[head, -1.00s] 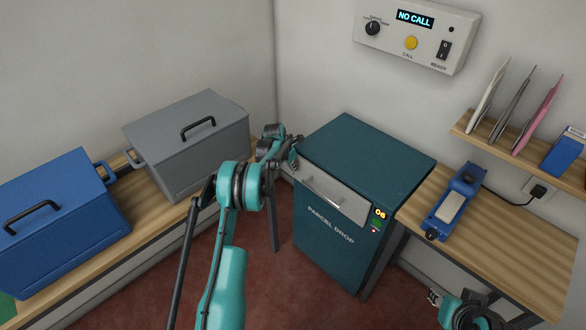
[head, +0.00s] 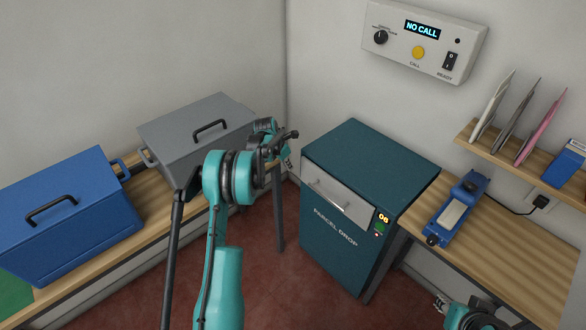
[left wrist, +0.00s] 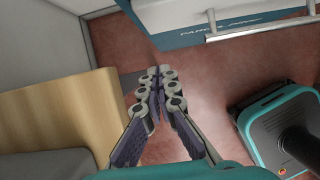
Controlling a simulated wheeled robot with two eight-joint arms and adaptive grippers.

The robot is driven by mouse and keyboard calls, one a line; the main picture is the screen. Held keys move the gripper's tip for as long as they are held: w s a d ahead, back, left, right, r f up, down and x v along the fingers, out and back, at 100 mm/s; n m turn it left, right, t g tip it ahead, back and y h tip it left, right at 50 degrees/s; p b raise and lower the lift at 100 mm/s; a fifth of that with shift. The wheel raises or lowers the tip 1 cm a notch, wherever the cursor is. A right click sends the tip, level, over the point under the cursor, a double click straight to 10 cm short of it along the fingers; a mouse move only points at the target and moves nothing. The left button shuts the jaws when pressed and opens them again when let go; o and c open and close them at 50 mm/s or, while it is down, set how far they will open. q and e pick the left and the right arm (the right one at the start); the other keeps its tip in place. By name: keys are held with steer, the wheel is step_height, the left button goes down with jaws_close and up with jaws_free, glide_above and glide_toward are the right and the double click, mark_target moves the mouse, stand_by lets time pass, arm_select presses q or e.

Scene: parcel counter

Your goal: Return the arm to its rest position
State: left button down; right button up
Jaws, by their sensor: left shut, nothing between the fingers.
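My left arm rises from the bottom of the head view and bends away toward the far corner. Its gripper (head: 288,161) is small there, beside the left edge of the parcel drop cabinet and apart from it. In the left wrist view the two fingers (left wrist: 157,76) are together with nothing between them, above the red floor. My right gripper (head: 440,304) shows only in part at the bottom right of the head view, below the right counter; its finger state is unclear.
The teal parcel drop cabinet (head: 362,160) stands in the corner. A grey box (head: 185,135) and a blue box (head: 75,220) sit on the left wooden bench. The right counter (head: 520,255) holds a blue device (head: 455,212). A wall panel (head: 430,42) reads NO CALL.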

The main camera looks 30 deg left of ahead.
arm_select(q)
steer(key=s+d+r+m+t+y, duration=0.1)
steer(key=s+d+r+m, duration=0.6)
steer(key=r, duration=0.3)
steer(key=s+d+r+m, duration=0.7)
steer(key=s+r, duration=0.1)
steer(key=r, duration=0.3)
steer(key=s+d+m+t, duration=0.1)
steer(key=s+d+m, duration=0.4)
steer(key=s+m, duration=0.4)
steer(key=s+d+f+m+t, duration=0.1)
steer(key=s+d+m, duration=0.3)
steer(key=s+m, duration=0.5)
steer(key=s, duration=0.5)
steer(key=shift+s+d+f+y, duration=0.15)
steer(key=shift+d+f+y, duration=0.15)
steer(key=shift+d, duration=0.1)
